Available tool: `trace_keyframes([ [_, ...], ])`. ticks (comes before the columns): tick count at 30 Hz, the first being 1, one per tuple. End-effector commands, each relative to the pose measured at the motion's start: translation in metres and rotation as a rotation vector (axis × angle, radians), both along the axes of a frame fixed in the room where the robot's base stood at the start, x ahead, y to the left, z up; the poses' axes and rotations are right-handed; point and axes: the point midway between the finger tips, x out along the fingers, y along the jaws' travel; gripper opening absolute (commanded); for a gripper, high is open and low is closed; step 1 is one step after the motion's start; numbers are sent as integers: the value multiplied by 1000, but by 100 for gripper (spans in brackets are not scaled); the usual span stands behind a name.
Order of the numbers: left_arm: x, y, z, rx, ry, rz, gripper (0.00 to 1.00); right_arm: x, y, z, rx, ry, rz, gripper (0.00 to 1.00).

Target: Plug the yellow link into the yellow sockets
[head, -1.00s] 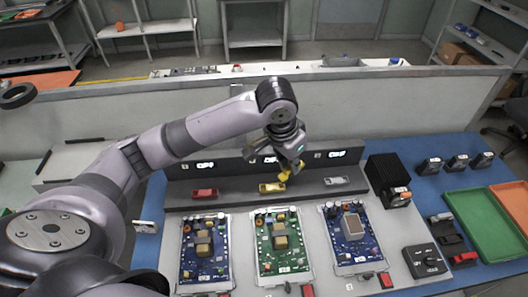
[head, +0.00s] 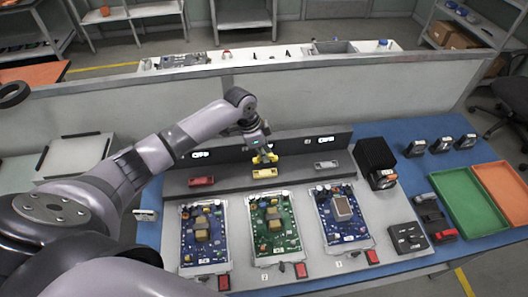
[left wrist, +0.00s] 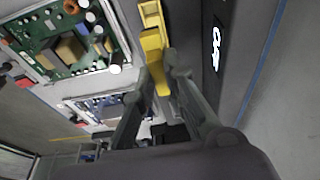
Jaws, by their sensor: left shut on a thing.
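The yellow link (head: 264,159) is a small yellow piece in my left gripper (head: 262,154), whose fingers are shut on it. The yellow sockets (head: 265,174) form a yellow block on the dark raised ledge, between a red and a silver block. In the head view the link shows just above the socket block; I cannot tell whether they touch. In the left wrist view the link (left wrist: 155,62) sits between my left gripper's fingers (left wrist: 158,82), close to the socket block (left wrist: 150,14) at the top. My right gripper is not in view.
The red block (head: 201,181) and silver block (head: 326,165) flank the yellow one. A dark panel with lit displays (head: 326,142) rises behind. Circuit boards (head: 276,228) lie in front. A black finned box (head: 375,160) and a green tray (head: 471,204) are at right.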

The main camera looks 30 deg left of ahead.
Motion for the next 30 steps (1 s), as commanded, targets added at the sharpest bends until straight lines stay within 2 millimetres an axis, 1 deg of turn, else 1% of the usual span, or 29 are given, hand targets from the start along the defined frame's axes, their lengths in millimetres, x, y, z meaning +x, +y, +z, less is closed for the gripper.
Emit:
trace_keyframes([
  [1,0,0,-5,0,0,0,0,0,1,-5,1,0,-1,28],
  [14,0,0,-38,1,-2,1,0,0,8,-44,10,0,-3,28],
  [15,0,0,-39,0,0,1,0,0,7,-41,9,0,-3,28],
  [21,0,-1,-48,0,-1,1,0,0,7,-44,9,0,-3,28],
  [30,0,0,-48,0,0,1,0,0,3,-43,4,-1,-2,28],
])
